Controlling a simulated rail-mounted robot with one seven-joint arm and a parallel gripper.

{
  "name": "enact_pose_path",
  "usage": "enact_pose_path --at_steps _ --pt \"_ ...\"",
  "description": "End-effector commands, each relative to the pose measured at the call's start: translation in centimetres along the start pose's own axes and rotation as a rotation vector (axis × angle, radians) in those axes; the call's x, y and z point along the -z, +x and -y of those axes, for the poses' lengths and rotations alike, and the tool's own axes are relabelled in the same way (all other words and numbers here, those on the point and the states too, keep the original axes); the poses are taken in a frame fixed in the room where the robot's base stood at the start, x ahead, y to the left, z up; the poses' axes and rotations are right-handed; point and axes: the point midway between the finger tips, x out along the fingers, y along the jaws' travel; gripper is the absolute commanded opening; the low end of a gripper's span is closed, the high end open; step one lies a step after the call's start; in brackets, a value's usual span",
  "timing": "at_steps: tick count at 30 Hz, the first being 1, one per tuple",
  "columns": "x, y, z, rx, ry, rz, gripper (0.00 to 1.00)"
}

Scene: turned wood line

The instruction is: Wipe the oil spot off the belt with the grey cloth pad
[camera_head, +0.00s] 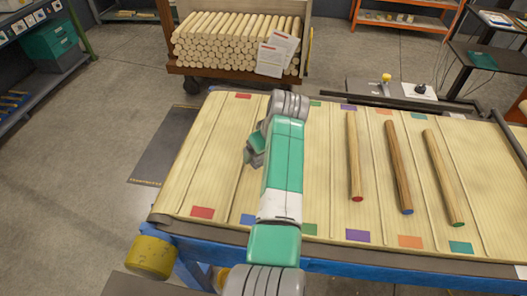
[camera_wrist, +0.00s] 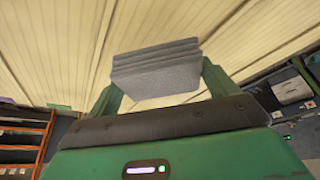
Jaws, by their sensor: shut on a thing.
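The grey cloth pad (camera_wrist: 157,72) sits between the two green fingers of my gripper (camera_wrist: 160,75) in the wrist view, and the gripper is shut on it. The pale ribbed belt (camera_head: 205,165) fills the middle of the head view and also shows behind the pad in the wrist view (camera_wrist: 50,55). In the head view my gripper (camera_head: 255,150) is over the left part of the belt, partly covered by my arm. I cannot tell whether the pad touches the belt. No oil spot can be made out in either view; my arm hides part of the belt.
Three turned rods lie on the belt right of my arm, with red (camera_head: 354,160), blue (camera_head: 397,165) and green (camera_head: 443,175) ends. Low ribs cross the belt, with colored patches along its edges. A cart of stacked dowels (camera_head: 235,45) stands behind. The belt's left end is clear.

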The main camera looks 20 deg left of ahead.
Motion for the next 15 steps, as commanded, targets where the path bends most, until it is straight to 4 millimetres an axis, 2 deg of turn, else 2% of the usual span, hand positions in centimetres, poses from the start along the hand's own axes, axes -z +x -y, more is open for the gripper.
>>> enact_pose_path --at_steps 1,9,15 --pt "0.3 -0.8 0.0 0.000 0.000 0.000 0.64" --pt "1.2 -3.1 -0.1 -0.001 0.001 -0.001 0.64" --pt "1.6 -4.1 -0.1 -0.001 0.002 -0.001 0.64"
